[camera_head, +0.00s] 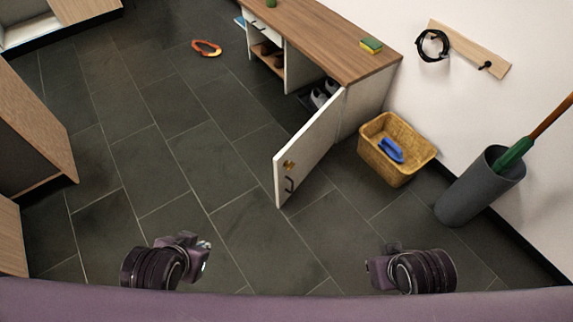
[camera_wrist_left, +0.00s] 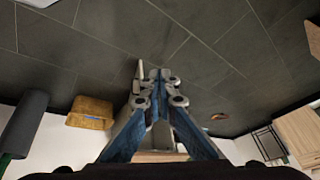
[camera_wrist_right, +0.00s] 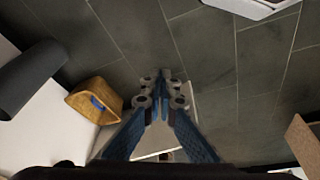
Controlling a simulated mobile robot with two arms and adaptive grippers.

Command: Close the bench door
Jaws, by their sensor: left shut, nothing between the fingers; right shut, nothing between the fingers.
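The bench (camera_head: 330,34) has a brown wooden top and stands against the wall at the upper middle of the head view. Pale shoes show inside the open compartment. My left gripper (camera_head: 205,251) is at the lower left, shut and empty, well apart from the door. My right gripper (camera_head: 370,268) is at the lower right, also shut and empty, apart from the door. The fingers meet in the left wrist view (camera_wrist_left: 160,75) and the right wrist view (camera_wrist_right: 161,75).
A wicker basket (camera_head: 381,168) with a blue object (camera_head: 391,150) stands right of the door. A grey umbrella bin (camera_head: 470,195) stands farther right. Orange item (camera_head: 206,47) lies on the floor at the back. Wooden furniture (camera_head: 33,130) lines the left. The tiled floor between is clear.

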